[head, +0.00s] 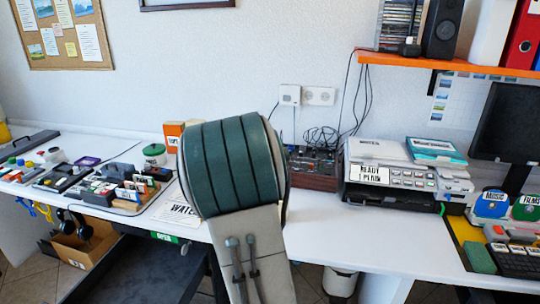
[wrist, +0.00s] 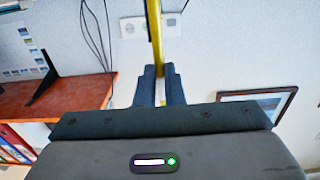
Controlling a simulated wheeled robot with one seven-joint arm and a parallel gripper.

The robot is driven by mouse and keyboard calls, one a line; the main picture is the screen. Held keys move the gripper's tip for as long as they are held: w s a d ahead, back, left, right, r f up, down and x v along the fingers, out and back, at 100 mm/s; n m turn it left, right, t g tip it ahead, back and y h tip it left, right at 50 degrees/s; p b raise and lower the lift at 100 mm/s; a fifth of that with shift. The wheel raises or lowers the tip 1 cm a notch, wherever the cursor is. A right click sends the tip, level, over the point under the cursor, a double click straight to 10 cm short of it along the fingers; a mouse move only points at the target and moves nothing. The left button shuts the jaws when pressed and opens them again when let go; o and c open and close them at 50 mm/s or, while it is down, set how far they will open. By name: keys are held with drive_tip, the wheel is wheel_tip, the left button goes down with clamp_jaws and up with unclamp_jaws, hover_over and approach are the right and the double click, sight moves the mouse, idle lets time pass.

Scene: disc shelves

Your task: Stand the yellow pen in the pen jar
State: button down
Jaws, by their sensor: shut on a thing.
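In the wrist view my gripper (wrist: 160,72) is shut on the yellow pen (wrist: 156,38). The pen is a thin yellow rod between the two dark fingertips, running up past the top edge of the view. It is in the air, with the wall behind it. In the head view my own arm hides the gripper and the pen. I cannot make out the pen jar for certain in either view; part of the desk behind my arm is hidden.
The white desk (head: 325,228) holds block trays (head: 126,203) and a green-lidded pot (head: 154,150) at left, and a printer-like machine (head: 405,185) at right. An orange shelf (head: 450,66) overhangs the right side. The desk front right of my arm is clear.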

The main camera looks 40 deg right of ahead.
drive_tip(key=shift+f+b, duration=4.15)
drive_tip(key=shift+f, duration=1.15)
drive_tip(key=c, duration=1.5)
unclamp_jaws()
drive_tip(key=shift+o, duration=0.2)
drive_tip(key=p+v, duration=0.1)
drive_tip(key=v, duration=1.2)
drive_tip(key=shift+s+a, duration=0.2)
drive_tip(key=shift+a, duration=0.1)
drive_tip(key=shift+r+p, duration=0.1)
drive_tip(key=shift+p, duration=0.2)
